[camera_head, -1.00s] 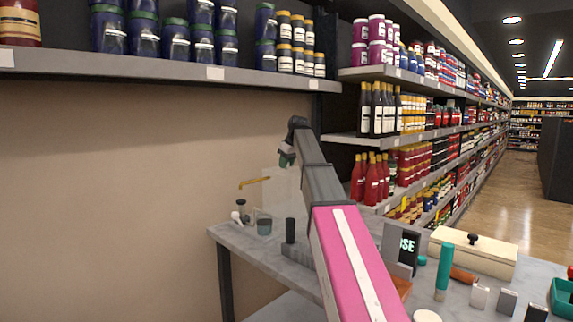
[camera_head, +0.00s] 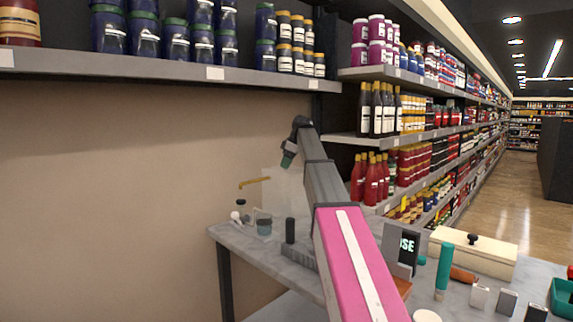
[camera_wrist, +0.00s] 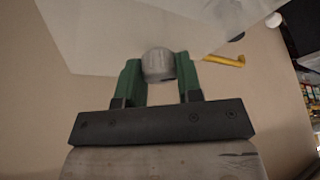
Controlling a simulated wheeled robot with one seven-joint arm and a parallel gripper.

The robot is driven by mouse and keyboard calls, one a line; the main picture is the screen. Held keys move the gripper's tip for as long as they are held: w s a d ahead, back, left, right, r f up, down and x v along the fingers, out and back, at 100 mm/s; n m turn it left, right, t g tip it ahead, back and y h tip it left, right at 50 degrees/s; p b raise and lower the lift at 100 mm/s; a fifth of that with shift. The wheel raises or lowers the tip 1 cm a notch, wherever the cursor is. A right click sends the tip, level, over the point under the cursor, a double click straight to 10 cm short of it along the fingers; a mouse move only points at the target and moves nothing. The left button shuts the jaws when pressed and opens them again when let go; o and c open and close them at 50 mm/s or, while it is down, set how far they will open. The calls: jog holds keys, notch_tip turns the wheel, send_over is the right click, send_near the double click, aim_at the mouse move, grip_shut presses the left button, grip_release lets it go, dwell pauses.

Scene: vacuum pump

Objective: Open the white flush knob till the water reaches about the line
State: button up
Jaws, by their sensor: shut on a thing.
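My gripper (camera_wrist: 158,80) has green fingers, which are shut on a pale grey-white round knob (camera_wrist: 158,64) in the wrist view. The knob is in front of a translucent pale panel (camera_wrist: 105,35). In the head view my gripper (camera_head: 288,161) is high above the back corner of the table, over the panel (camera_head: 285,188), and the knob is too small to make out. A clear beaker (camera_head: 264,226) with bluish water stands on the table below. Its line and exact water level cannot be read.
A yellow spout (camera_head: 254,183) sticks out left of the panel; it also shows in the wrist view (camera_wrist: 225,61). A small dark-and-white fitting (camera_head: 240,211) is beside the beaker. A dark cylinder (camera_head: 290,230) stands to the right. Stocked shelves are behind.

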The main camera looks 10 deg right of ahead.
dwell(0.3)
jog(key=o, duration=0.9)
jog(key=v, duration=1)
jog(key=shift+d+r, duration=0.2)
jog(key=shift+r, duration=0.2)
